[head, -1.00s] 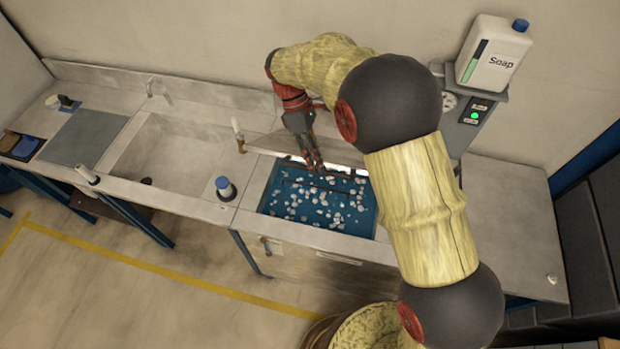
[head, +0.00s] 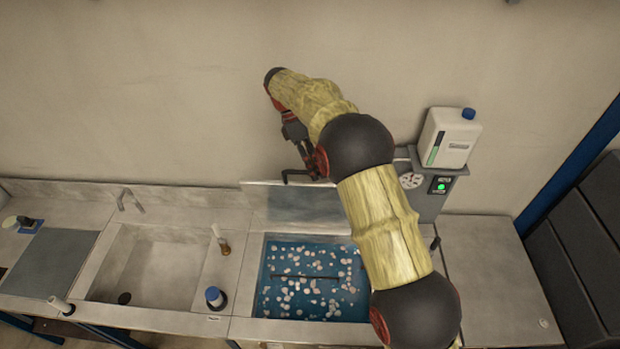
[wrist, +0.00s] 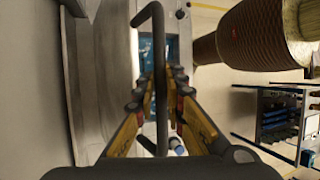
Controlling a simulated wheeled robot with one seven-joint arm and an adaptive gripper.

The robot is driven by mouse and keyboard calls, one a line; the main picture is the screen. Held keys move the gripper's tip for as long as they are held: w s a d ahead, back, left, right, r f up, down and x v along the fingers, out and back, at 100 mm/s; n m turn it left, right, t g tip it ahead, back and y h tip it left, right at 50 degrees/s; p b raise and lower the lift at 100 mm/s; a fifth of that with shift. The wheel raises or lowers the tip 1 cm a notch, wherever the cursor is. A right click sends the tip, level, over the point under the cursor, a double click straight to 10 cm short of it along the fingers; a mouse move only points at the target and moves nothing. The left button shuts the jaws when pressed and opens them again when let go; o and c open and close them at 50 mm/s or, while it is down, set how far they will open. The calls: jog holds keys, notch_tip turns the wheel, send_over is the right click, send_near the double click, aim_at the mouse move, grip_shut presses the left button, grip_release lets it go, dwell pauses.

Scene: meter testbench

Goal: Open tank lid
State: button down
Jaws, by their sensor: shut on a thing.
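The tank lid (head: 295,207) stands raised, close to upright, at the back of the tank (head: 266,243). The open tank holds blue liquid with many pale floating pieces. The lid's dark bar handle (head: 296,176) is near its top edge. My gripper (head: 312,170) is at that handle, partly hidden by my arm in the head view. In the wrist view my gripper (wrist: 161,88) has its fingers closed around the black handle (wrist: 160,60), and the grey lid (wrist: 95,70) shows to the left.
A soap container (head: 447,138) stands on a grey unit with a gauge and green light (head: 440,187) right of the tank. A sink (head: 150,262) with a tap is to the left. A blue-capped bottle (head: 214,297) stands between them. The right counter (head: 490,270) is mostly clear.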

jog(key=shift+w+d+f, duration=0.1)
jog(key=shift+w+f, duration=0.3)
jog(key=shift+w, duration=0.2)
jog(key=c, duration=2.3)
grip_release()
jog(key=shift+o, duration=1.3)
jog(key=shift+w, duration=0.4)
jog(key=shift+o, duration=1)
jog(key=shift+s+r, duration=0.25)
jog(key=shift+r, duration=0.05)
jog(key=shift+w, duration=0.15)
